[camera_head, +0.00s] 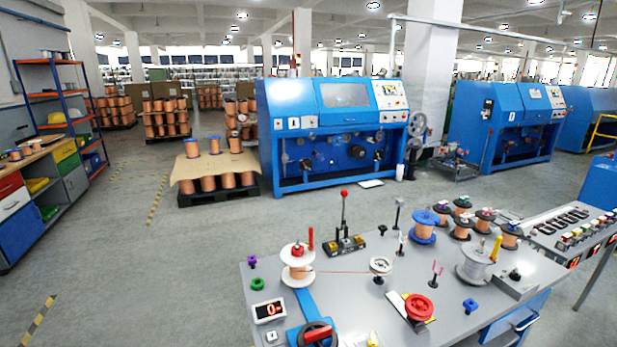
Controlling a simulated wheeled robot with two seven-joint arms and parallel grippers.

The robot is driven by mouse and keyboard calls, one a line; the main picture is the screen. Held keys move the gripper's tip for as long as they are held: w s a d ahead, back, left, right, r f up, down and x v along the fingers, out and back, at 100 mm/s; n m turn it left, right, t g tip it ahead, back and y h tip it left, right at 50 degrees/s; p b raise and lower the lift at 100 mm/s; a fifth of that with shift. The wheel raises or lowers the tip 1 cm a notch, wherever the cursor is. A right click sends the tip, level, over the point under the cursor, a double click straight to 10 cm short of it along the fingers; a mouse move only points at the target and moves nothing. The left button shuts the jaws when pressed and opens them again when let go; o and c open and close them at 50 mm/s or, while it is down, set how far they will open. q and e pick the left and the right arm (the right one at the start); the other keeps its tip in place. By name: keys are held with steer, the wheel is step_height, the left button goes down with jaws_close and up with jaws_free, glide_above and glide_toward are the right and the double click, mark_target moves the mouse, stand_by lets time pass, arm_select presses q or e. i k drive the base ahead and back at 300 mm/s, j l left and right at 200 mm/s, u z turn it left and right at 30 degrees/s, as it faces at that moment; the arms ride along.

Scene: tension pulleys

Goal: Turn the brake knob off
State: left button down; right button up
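The task's brake knob is not labelled legibly, and I cannot tell for certain which control it is. A red round knob (419,307) sits on a small plate at the front middle of the grey worktable (349,287). A dark round knob with a red bar handle (317,335) sits on a blue base at the table's front left, partly cut by the picture's lower edge. Neither of my grippers is in view, and nothing touches the knobs.
A white spool with copper wire (298,268), a small pulley (380,266), a red-topped lever (344,218) and a display (269,310) stand on the table. Several wire spools (424,228) crowd its back right. A button panel (575,228) is at right. Open floor lies left.

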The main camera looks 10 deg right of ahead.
mark_target(515, 275)
steer(key=l+z, duration=0.1)
steer(key=z, duration=1.6)
